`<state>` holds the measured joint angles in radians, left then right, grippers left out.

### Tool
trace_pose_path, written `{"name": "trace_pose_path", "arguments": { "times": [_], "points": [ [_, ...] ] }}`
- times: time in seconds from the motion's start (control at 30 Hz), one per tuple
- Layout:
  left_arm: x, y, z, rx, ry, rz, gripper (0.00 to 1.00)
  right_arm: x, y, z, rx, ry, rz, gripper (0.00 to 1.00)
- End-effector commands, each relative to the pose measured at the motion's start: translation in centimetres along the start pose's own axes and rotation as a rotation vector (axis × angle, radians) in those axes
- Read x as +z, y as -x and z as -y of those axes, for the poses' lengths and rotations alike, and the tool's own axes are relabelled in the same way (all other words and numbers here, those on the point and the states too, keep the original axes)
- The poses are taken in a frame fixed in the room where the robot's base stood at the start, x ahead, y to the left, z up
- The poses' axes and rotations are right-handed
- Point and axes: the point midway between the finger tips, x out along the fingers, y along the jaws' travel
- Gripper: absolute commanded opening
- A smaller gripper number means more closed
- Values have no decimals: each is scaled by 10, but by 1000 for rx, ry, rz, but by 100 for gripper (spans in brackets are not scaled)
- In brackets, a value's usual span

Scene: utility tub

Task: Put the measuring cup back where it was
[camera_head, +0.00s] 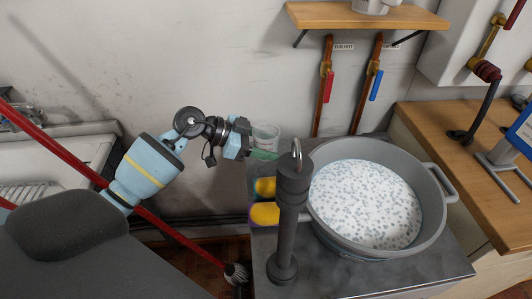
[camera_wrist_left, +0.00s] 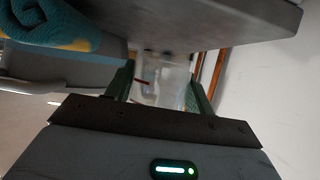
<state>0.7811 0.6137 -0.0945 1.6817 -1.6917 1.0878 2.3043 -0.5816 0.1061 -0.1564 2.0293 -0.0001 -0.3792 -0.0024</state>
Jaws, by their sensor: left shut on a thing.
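The measuring cup (camera_head: 266,133) is clear and see-through. It is near the wall, at the back left corner of the grey metal table in the head view. My left gripper (camera_head: 263,153) comes in from the left and is shut on the cup. In the left wrist view the cup (camera_wrist_left: 163,82) sits between the two green fingers of the gripper (camera_wrist_left: 160,92). I cannot tell whether the cup touches the table. My right gripper is in neither view.
A large grey tub (camera_head: 432,232) of speckled white liquid stands on the metal table (camera_head: 350,284). A dark post (camera_head: 289,215) with a hooked top stands before it. Rolled blue-and-yellow towels (camera_head: 265,214) lie left of the tub. Pipes with red and blue valves run up the wall.

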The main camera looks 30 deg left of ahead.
Motion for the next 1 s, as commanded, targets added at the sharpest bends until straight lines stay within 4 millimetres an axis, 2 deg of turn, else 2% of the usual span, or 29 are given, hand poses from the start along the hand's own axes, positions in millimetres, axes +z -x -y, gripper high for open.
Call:
{"name": "trace_pose_path", "arguments": {
  "times": [0.03,0.2,0.63,0.67,0.8,1.0],
  "points": [
    [11,-5,0,2,6,1,29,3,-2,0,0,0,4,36],
    [24,-12,0,1,2,0,29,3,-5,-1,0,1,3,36],
    [27,-13,0,0,1,0,29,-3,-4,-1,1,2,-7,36],
    [27,-13,0,-1,0,0,56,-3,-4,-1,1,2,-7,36],
    [27,-13,0,0,0,0,74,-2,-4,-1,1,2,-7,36],
    [27,-13,0,0,0,0,75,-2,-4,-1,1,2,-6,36]
  ]
}}
